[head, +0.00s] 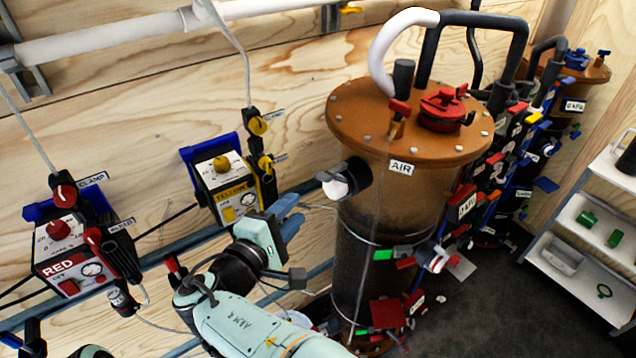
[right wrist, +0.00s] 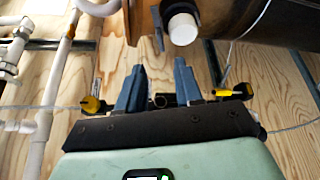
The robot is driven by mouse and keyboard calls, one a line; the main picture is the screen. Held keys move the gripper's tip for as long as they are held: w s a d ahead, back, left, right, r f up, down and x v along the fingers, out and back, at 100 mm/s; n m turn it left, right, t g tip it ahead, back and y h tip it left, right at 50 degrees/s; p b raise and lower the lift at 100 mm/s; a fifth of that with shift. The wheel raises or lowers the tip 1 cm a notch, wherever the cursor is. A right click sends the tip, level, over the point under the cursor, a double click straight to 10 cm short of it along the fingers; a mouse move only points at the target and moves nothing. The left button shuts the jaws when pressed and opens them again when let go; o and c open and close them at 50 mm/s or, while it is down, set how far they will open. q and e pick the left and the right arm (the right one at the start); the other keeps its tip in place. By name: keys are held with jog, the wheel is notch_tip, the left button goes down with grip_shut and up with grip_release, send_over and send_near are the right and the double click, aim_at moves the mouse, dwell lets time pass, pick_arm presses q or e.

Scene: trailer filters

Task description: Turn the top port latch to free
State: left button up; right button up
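The tall brown filter tank (head: 362,225) has an orange lid. A dark side port (head: 355,175) with a white round end sticks out to the left near its top. A small grey latch lever (head: 325,176) sits at the port's left edge. In the right wrist view the white port end (right wrist: 182,28) is at the top centre, with a small dark latch piece (right wrist: 158,27) to its left. My right gripper (head: 290,212) is below and left of the port, apart from it. Its two blue fingers (right wrist: 160,72) are spread with nothing between them. My left gripper is not seen.
A red knob (head: 442,108) and a white-and-black hose (head: 398,35) are on the lid. Left of my right arm are a yellow-labelled box (head: 225,185) and a red-labelled box (head: 68,262) with cables. A white shelf (head: 575,262) stands right.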

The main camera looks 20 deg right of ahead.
aim_at(322, 180)
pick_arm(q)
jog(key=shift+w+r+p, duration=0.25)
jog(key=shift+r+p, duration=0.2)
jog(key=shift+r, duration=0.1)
pick_arm(e)
jog(key=x, duration=1.1)
